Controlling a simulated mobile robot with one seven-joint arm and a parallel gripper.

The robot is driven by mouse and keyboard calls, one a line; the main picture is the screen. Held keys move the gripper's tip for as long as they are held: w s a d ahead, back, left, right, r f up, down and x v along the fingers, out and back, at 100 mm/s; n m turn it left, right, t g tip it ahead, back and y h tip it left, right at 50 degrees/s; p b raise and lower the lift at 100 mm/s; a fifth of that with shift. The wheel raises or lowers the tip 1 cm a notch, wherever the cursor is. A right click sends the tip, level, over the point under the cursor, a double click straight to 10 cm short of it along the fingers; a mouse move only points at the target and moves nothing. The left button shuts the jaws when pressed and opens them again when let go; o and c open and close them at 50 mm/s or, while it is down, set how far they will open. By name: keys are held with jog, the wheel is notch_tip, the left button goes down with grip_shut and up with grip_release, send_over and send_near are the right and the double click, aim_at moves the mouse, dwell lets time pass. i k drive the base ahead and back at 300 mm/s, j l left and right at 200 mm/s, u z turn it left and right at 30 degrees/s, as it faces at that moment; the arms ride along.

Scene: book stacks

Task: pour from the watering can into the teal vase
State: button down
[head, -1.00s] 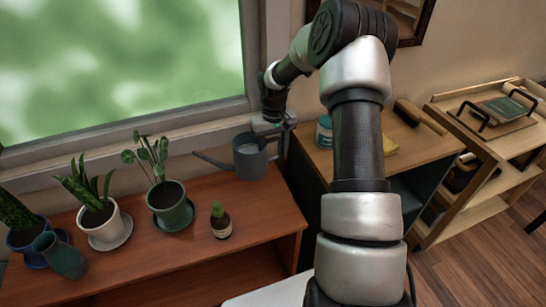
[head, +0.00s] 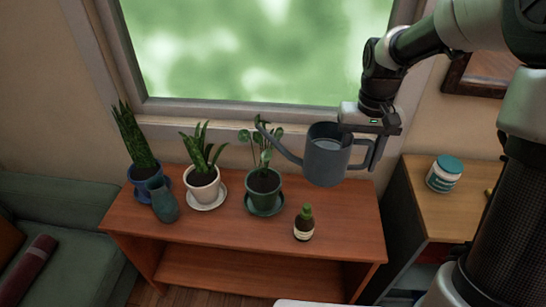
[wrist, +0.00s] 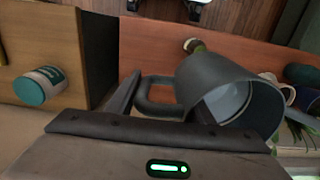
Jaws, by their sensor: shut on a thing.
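The grey-blue watering can (head: 326,160) hangs upright above the right part of the wooden shelf unit, its spout pointing left. My gripper (head: 370,132) is shut on the can's handle at its right side. In the wrist view the can (wrist: 222,88) shows its open mouth, with a pale surface inside; its handle (wrist: 150,100) is beside my gripper's finger (wrist: 124,100). The teal vase (head: 162,202) stands at the left end of the shelf top, well left of the can. Its inside cannot be made out.
A blue pot with a snake plant (head: 140,150) is directly behind the vase. A teal-lidded jar (head: 444,174) stands on the right cabinet. The window is behind.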

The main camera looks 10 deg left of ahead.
aim_at(165, 204)
jog(key=k, duration=0.4)
jog(key=k+u, duration=0.25)
jog(key=u, duration=1.15)
jog(key=i+j+u, duration=0.25)
jog(key=i+j, duration=0.3)
jog(key=i, duration=0.15)
jog(key=i+j, duration=0.3)
jog(key=i, duration=0.15)
